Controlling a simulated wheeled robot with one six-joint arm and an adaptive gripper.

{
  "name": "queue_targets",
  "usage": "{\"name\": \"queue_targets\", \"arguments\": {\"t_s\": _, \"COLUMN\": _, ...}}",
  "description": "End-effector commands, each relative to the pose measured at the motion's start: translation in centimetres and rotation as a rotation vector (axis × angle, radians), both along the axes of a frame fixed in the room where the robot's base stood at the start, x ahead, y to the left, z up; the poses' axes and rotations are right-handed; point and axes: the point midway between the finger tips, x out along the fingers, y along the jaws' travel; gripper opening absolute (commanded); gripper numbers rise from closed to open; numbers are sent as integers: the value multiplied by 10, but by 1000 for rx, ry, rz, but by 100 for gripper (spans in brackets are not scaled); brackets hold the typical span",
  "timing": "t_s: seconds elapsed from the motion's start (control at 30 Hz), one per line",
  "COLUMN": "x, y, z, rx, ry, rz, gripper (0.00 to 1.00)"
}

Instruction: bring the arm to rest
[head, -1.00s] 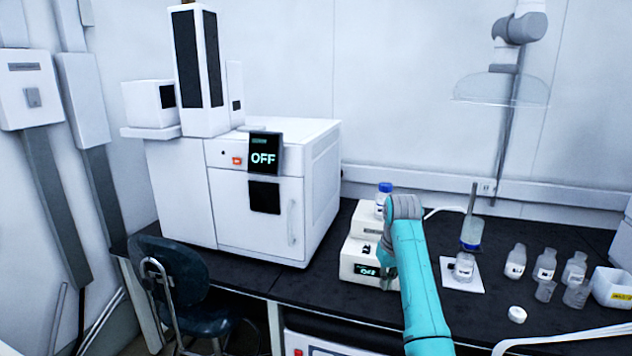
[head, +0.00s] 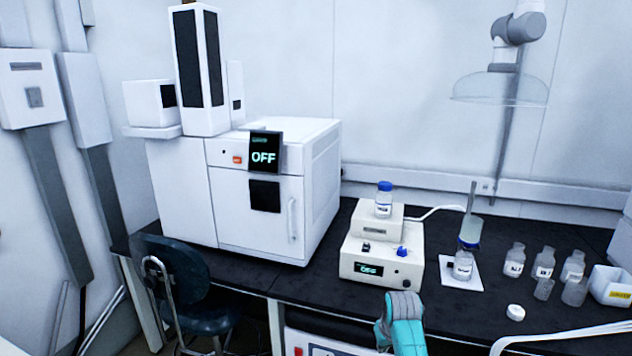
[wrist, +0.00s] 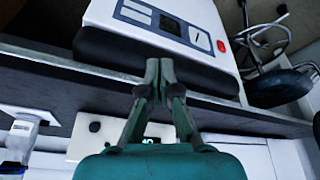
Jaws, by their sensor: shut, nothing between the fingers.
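My gripper (wrist: 159,72) shows in the wrist view with its two teal fingers together at the tips and nothing between them. It points past the dark bench edge toward a white panelled unit below. In the head view my teal arm (head: 405,335) with its grey joint is low at the bottom centre, in front of the bench's front edge. The fingers cannot be made out there.
A large white instrument (head: 325,195) with an OFF screen stands at the left. A labelled bottle (head: 463,268) stands on a white pad, with several bottles and a white bin (head: 612,288) at the right. A dark chair (head: 175,280) is at the lower left.

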Motion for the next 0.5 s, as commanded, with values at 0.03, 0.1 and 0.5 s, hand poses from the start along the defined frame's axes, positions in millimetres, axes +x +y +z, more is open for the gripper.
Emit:
{"name": "queue_targets", "arguments": {"t_s": 0.03, "x": -13, "y": 0, "z": -22, "rx": 1, "ry": -15, "rz": -4, "gripper": 0}}
{"name": "queue_targets", "arguments": {"t_s": 0.1, "x": -28, "y": 0, "z": -46, "rx": 2, "ry": -46, "rz": -11, "gripper": 0}}
{"name": "queue_targets", "arguments": {"t_s": 0.5, "x": -135, "y": 1, "z": -145, "rx": 12, "ry": -219, "rz": -45, "gripper": 0}}
